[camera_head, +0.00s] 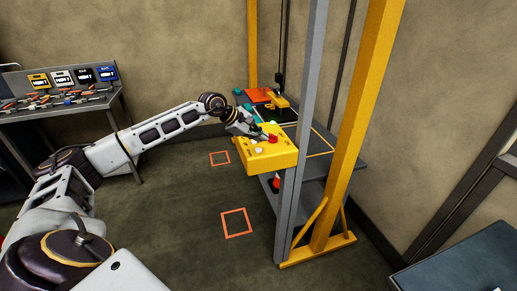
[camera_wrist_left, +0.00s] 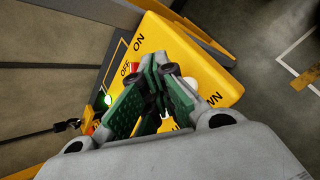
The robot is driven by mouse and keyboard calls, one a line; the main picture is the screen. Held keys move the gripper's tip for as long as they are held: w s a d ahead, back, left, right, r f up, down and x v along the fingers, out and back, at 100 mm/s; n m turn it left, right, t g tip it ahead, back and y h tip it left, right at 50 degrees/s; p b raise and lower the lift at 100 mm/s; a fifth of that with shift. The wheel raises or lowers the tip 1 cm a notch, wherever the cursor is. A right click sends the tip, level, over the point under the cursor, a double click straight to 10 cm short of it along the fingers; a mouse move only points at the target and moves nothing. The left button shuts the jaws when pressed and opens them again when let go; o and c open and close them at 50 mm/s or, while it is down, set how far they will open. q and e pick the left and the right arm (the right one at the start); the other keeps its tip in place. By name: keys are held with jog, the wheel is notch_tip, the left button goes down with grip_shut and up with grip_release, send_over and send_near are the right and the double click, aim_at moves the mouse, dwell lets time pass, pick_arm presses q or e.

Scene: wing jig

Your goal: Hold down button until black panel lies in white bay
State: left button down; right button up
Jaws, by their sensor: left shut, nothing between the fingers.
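A yellow control box (camera_head: 265,155) is at the near end of the bench and fills much of the left wrist view (camera_wrist_left: 205,75). ON, OFF and a partly hidden label ending in WN are readable there. A red button (camera_head: 273,139) and a white button (camera_head: 258,150) show on its top. My left gripper (camera_head: 263,136) is shut and empty, fingertips over the box's top; I cannot tell whether they press a button. A dark flat piece (camera_head: 284,115) lies below a yellow hoist block (camera_head: 279,101); I cannot tell if it is the black panel. I cannot make out the white bay.
A grey post (camera_head: 300,120) and a yellow post (camera_head: 358,130) stand in front of the bench and hide part of it. An orange-red piece (camera_head: 257,95) lies at the bench's far end. A tool table (camera_head: 60,108) stands left.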

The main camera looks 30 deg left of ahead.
aim_at(259, 150)
pick_arm(q)
jog(key=shift+r+p, duration=0.7)
jog(key=shift+r, duration=0.9)
dwell(0.9)
